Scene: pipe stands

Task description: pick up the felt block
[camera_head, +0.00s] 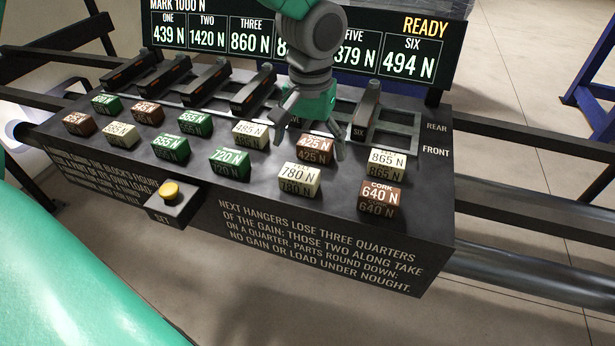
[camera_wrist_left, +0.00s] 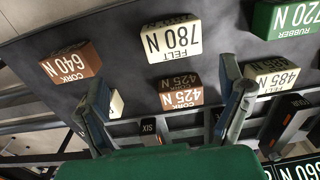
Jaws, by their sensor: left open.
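Several cream felt blocks stand on the dark bench top. The 780 N felt block (camera_head: 299,178) is in the front row and also shows in the left wrist view (camera_wrist_left: 170,39). The 485 N felt block (camera_head: 250,134) stands further back and left, the 865 N one (camera_head: 386,164) to the right. Another cream block (camera_head: 121,134) is at the left. My left gripper (camera_head: 309,135) is open and empty, pointing down behind the 780 N block. The brown 425 N cork block (camera_wrist_left: 181,93) lies between its fingers in the left wrist view. My right gripper is not seen.
Green rubber blocks (camera_head: 230,162) and brown cork blocks (camera_head: 379,198) stand close around. A row of dark hangers (camera_head: 252,90) lies behind them, before the number display (camera_head: 410,50). A yellow button (camera_head: 170,190) sits on the front edge.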

